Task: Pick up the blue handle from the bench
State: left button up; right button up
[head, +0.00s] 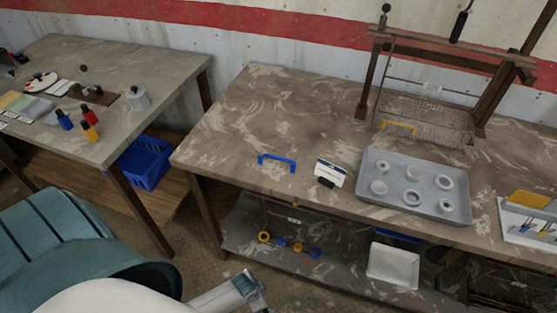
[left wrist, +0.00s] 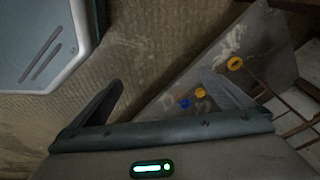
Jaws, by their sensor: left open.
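The blue handle (head: 277,160) is a small arched bar. My left gripper (head: 252,286) is low in front of the bench in the head view, well below and apart from the handle. In the left wrist view my left gripper (left wrist: 165,95) has its two fingers spread wide with nothing between them. The blue handle does not show in the left wrist view. My right gripper is in neither view.
A grey tray (head: 375,209) with several rings lies right of the card (head: 331,172). A wire rack with a yellow handle (head: 400,127) stands behind. The bench's lower shelf (head: 245,238) holds yellow and blue parts. The bench's left part is clear.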

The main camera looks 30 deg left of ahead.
pick_arm(q)
jog(key=w+d+r+m+t, duration=0.1)
jog(key=w+d+r+m, duration=0.1)
jog(key=w+r, duration=0.7)
jog(key=w+d+r+m+t+h+p, duration=0.1)
jog(key=d+r+m, duration=0.25)
jog(key=r, duration=1.25)
jog(key=w+d+r+m+h+p, duration=0.1)
jog(key=d+r+m, duration=0.25)
jog(key=r, duration=1.25)
jog(key=w+a+r+m+y, duration=0.1)
jog(key=w+a+r+m, duration=0.2)
jog(key=a+r+m, duration=0.5)
jog(key=w+a+r+m+y, duration=0.2)
jog(key=w+a+r+m, duration=0.1)
jog(key=a+r+m, duration=0.5)
notch_tip(320, 180, up, 3)
jog(key=m, duration=0.2)
jog(key=shift+a+r+m+g+y, duration=0.2)
jog(key=shift+a+m+g+y, duration=0.1)
jog(key=shift+a+m+g, duration=0.1)
jog(key=shift+w, duration=0.1)
jog(key=p+x, duration=0.3)
jog(key=x, duration=0.9)
jog(key=shift+d+f, duration=0.1)
jog(key=shift+d, duration=0.05)
